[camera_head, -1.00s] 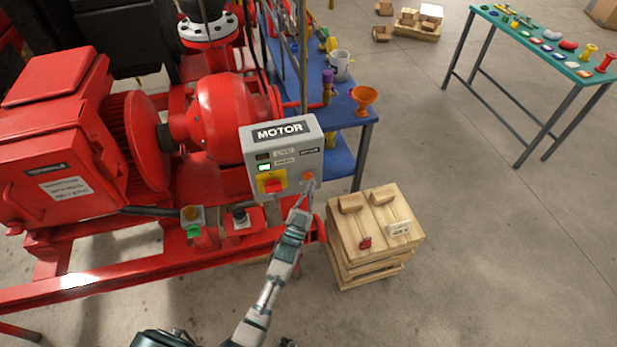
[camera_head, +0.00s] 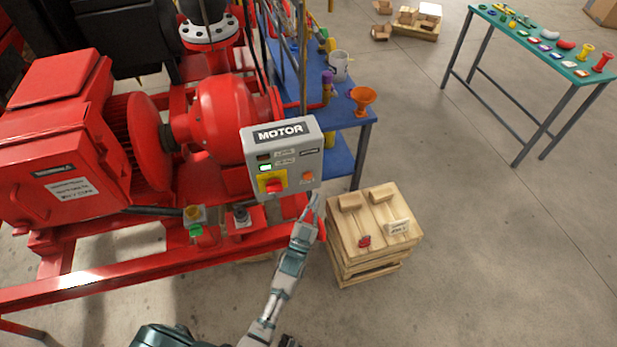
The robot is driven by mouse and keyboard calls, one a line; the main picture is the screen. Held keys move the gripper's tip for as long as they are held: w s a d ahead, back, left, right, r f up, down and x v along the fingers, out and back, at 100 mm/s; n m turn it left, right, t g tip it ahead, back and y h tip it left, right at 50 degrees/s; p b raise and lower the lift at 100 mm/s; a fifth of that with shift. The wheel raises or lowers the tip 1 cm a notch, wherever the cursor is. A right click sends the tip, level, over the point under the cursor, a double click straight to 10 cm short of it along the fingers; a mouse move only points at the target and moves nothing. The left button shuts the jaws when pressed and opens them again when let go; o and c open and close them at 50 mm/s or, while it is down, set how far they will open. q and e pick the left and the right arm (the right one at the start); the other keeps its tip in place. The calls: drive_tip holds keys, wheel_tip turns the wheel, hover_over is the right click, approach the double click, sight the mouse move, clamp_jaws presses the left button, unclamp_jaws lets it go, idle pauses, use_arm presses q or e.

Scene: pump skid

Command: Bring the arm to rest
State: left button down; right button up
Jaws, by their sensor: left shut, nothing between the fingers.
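My left arm reaches up from the bottom of the head view. Its left gripper (camera_head: 312,207) is shut and empty, with the fingertips just below the lower right corner of the grey motor control box (camera_head: 300,180). The box carries a MOTOR label, a lit green indicator (camera_head: 265,168), a red and yellow rotary switch (camera_head: 273,184) and an orange button (camera_head: 308,176). The fingertips appear apart from the button. My right gripper is not in view.
The red pump skid (camera_head: 150,270) fills the left side. A wooden crate (camera_head: 375,235) with small blocks and a red tag stands right of my gripper. A blue bench (camera_head: 340,150) is behind the box. A green table (camera_head: 545,45) stands far right, with open floor before it.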

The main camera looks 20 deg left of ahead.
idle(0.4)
use_arm(q)
drive_tip(key=s+f+g, duration=0.3)
drive_tip(key=f, duration=0.7)
drive_tip(key=s+f+g, duration=0.3)
drive_tip(key=f+g, duration=0.1)
drive_tip(key=f, duration=0.5)
drive_tip(key=s+f+g, duration=0.3)
drive_tip(key=f, duration=0.7)
drive_tip(key=s+a+f+g, duration=0.2)
drive_tip(key=s+f+g, duration=0.2)
drive_tip(key=s+f, duration=0.3)
drive_tip(key=s+a+f+g+y, duration=0.1)
drive_tip(key=s+f+g, duration=0.3)
drive_tip(key=s, duration=0.9)
drive_tip(key=s+a+f+n+g, duration=0.1)
drive_tip(key=s+a+f+g, duration=0.2)
drive_tip(key=s+f, duration=0.7)
drive_tip(key=shift+s+a+g, duration=0.3)
drive_tip(key=shift+a+g, duration=0.05)
drive_tip(key=shift+g, duration=0.25)
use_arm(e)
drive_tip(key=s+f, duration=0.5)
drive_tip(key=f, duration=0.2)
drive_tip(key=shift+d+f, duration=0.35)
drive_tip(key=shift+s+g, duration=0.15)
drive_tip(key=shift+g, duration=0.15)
use_arm(q)
drive_tip(key=shift+s, duration=0.1)
